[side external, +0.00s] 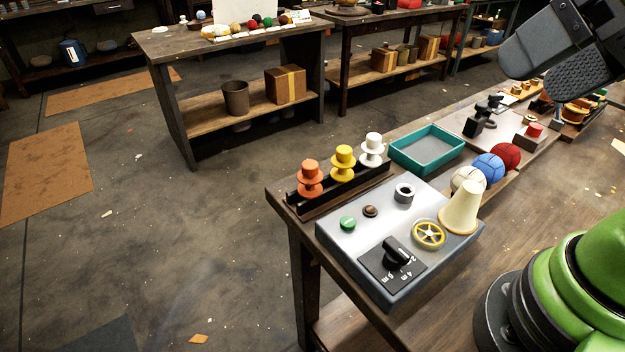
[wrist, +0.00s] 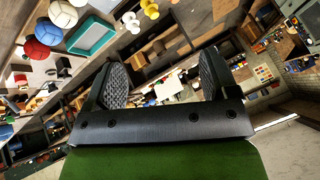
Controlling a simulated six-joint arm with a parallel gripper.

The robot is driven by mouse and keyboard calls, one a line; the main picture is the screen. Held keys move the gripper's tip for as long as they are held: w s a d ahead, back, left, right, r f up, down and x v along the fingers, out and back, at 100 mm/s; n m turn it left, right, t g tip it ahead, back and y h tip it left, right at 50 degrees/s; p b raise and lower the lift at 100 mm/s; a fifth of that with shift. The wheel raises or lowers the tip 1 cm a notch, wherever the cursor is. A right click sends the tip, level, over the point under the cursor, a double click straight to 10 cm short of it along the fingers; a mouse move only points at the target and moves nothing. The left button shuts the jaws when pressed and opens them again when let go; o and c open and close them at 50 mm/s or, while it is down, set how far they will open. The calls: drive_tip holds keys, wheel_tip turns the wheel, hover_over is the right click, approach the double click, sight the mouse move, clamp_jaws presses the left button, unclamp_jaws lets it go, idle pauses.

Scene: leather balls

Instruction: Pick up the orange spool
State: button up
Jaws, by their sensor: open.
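The orange spool (side external: 310,180) stands upright at the left end of a dark rack (side external: 338,186) at the table's back-left edge. A yellow spool (side external: 343,163) and a white spool (side external: 372,150) stand to its right in the same rack. My gripper (side external: 517,82) is high at the upper right of the side view, far from the spools, open and empty. The wrist view shows its two textured fingers (wrist: 163,64) spread apart with nothing between them. The white spool (wrist: 130,22) and yellow spool (wrist: 150,8) show there near the top edge; I cannot make out the orange one.
A control panel (side external: 345,252) with knob, yellow wheel and cream cone (side external: 461,206) sits in front of the rack. A teal tray (side external: 427,150) is right of it. White, blue (side external: 488,168) and red balls line up beside the panel. Open floor lies left of the table.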

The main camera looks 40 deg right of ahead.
drive_tip(key=w+a+r+n+g, duration=0.1)
drive_tip(key=w+n+g, duration=0.25)
drive_tip(key=w, duration=0.75)
drive_tip(key=n+g+h, duration=0.1)
drive_tip(key=n+g, duration=0.2)
drive_tip(key=n, duration=0.4)
hover_over(310, 177)
drive_tip(key=d, duration=0.3)
wheel_tip(310, 177, down, 12)
drive_tip(key=f, duration=0.1)
drive_tip(key=shift+n+g+h, duration=0.35)
drive_tip(key=shift+n+h, duration=0.15)
drive_tip(key=shift+n, duration=0.15)
drive_tip(key=f, duration=0.3)
drive_tip(key=a+f, duration=0.1)
drive_tip(key=f, duration=0.2)
drive_tip(key=w+f, duration=0.1)
drive_tip(key=f, duration=0.2)
drive_tip(key=shift+a+f, duration=0.2)
drive_tip(key=shift+a, duration=0.15)
drive_tip(key=f, duration=0.6)
drive_tip(key=shift+w+a, duration=0.1)
drive_tip(key=shift+a, duration=0.1)
drive_tip(key=shift+r, duration=0.1)
drive_tip(key=c, duration=1)
